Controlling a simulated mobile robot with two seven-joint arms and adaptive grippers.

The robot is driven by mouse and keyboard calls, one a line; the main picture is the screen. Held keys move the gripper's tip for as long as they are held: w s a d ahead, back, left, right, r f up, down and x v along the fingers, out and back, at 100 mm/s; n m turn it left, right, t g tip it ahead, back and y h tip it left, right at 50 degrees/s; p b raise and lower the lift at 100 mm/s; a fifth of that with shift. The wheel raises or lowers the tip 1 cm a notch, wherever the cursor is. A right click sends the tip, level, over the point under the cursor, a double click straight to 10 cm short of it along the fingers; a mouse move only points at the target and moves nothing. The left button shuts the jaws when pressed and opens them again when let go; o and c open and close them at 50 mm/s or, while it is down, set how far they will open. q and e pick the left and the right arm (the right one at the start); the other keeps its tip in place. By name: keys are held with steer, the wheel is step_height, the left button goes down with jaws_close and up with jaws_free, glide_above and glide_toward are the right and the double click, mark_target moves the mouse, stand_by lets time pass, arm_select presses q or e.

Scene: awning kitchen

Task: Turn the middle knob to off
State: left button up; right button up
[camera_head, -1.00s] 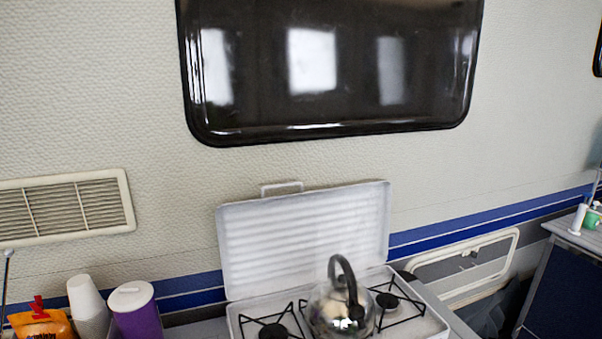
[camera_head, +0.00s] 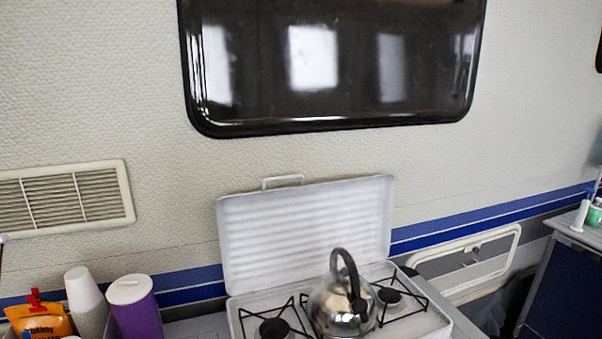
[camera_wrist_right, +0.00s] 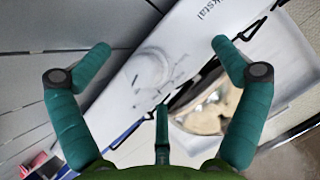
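The white camping stove (camera_head: 305,235) stands open against the wall in the head view, with its lid up. Its front panel and knobs are below the picture there. In the right wrist view, a pale round knob (camera_wrist_right: 150,68) shows on the white front panel (camera_wrist_right: 190,35), near dark lettering. I cannot tell from this view which of the knobs it is. My right gripper (camera_wrist_right: 160,48) is open, its teal fingers spread on either side of the knob, with nothing held. Whether any finger touches the panel is unclear. My left gripper is not in view.
A shiny kettle (camera_head: 340,308) with a black handle sits on the stove, between two burner grates. Left of the stove are a purple canister (camera_head: 136,312), white cups (camera_head: 84,293) and an orange packet (camera_head: 38,321). A dark window (camera_head: 330,65) is above.

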steer(key=shift+s+d+f, duration=0.2)
steer(key=shift+d+f, duration=0.4)
steer(key=shift+f, duration=0.15)
steer(key=shift+d, duration=0.1)
steer(key=shift+s+d+r+p, duration=0.15)
steer(key=shift+r+p, duration=0.25)
steer(key=shift+p, duration=0.05)
steer(key=shift+s+d+r+p, duration=0.4)
steer(key=shift+d+r+p, duration=0.2)
steer(key=shift+r+p, duration=0.25)
steer(key=shift+s+r+p, duration=0.6)
steer(key=shift+r+p, duration=0.2)
steer(key=shift+r, duration=0.05)
steer(key=shift+s+d+r+p, duration=0.35)
steer(key=shift+s+r+p, duration=0.05)
steer(key=shift+r+p, duration=0.1)
steer(key=shift+a+f, duration=0.1)
steer(key=shift+a, duration=0.05)
